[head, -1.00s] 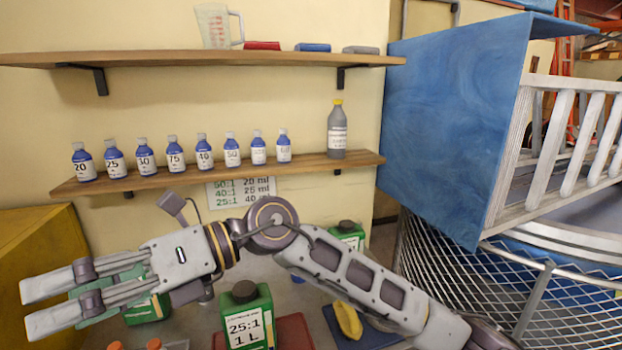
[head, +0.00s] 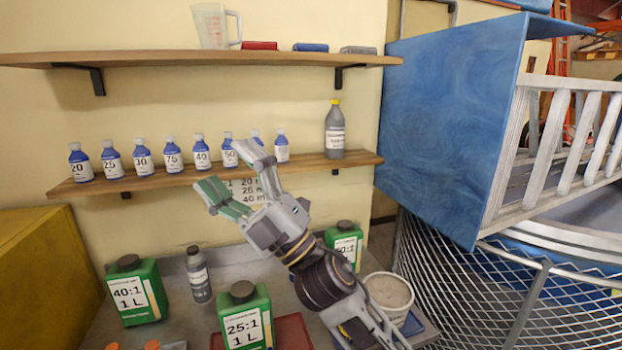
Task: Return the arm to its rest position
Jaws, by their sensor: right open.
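My right arm comes in from the lower right. Its gripper (head: 232,172) is open and empty, with its fingers spread and pointing up and left. In the picture the fingers cover part of the lower shelf's front and the ratio sign (head: 252,188). One fingertip overlaps the labelled blue bottles, and I cannot tell whether it touches anything. The row of small blue bottles (head: 142,158) stands upright on the lower shelf (head: 110,186). My left gripper does not show.
Green jugs marked 40:1 (head: 135,292), 25:1 (head: 245,318) and 50:1 (head: 345,243) stand on the bench, with a grey bottle (head: 198,275) and a white bucket (head: 388,292). A yellow-capped bottle (head: 334,130) is on the shelf. A blue panel (head: 450,120) stands right.

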